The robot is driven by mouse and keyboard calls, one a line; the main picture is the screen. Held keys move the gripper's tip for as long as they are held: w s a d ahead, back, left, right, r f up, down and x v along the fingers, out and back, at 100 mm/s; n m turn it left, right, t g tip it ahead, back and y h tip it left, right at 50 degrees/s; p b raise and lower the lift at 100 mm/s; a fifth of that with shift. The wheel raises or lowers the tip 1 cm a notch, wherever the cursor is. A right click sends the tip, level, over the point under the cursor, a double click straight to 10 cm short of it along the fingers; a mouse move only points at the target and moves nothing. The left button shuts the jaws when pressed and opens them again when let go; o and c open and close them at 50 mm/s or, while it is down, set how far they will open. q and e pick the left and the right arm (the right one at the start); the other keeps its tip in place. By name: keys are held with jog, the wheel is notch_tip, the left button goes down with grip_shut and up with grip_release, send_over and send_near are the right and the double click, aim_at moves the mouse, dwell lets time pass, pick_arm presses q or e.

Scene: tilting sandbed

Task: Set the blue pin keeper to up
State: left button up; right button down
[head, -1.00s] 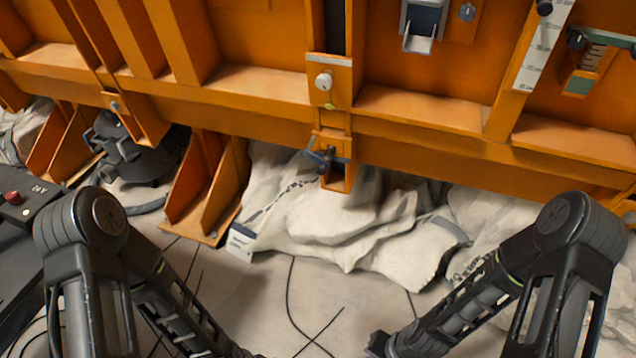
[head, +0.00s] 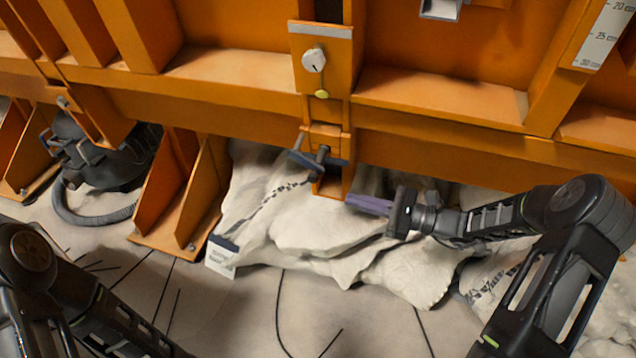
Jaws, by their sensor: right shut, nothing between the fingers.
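The blue pin keeper (head: 311,161) is a small blue-grey bar with a dark knob. It sits on the orange bracket (head: 330,186) below the frame's lower beam, and it lies slanted, near level. My right gripper (head: 350,202) comes in from the right with its purple fingers closed and empty. Its tips are just right of the bracket's lower part, below and right of the keeper; I cannot tell whether they touch the bracket. My left arm shows at the lower left, but its gripper is out of the picture.
A white round knob (head: 314,60) sits on an orange plate above the bracket. Pale sacks (head: 290,215) lie on the floor under the beam. A dark machine with a hose (head: 95,165) stands at the left, beside an orange foot brace (head: 175,205).

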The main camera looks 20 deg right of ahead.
jog(key=b+x, duration=0.2)
jog(key=x, duration=0.8)
jog(key=shift+s+d+r+p, duration=0.1)
jog(key=shift+s+r, duration=0.2)
jog(key=shift+r, duration=0.25)
jog(key=shift+s+d+r+p, duration=0.15)
jog(key=shift+s+r, duration=0.1)
jog(key=shift+r, duration=0.35)
jog(key=shift+s+a+r+p, duration=0.1)
jog(key=shift+s+r, duration=0.2)
jog(key=shift+r, duration=0.25)
jog(key=shift+d, duration=0.15)
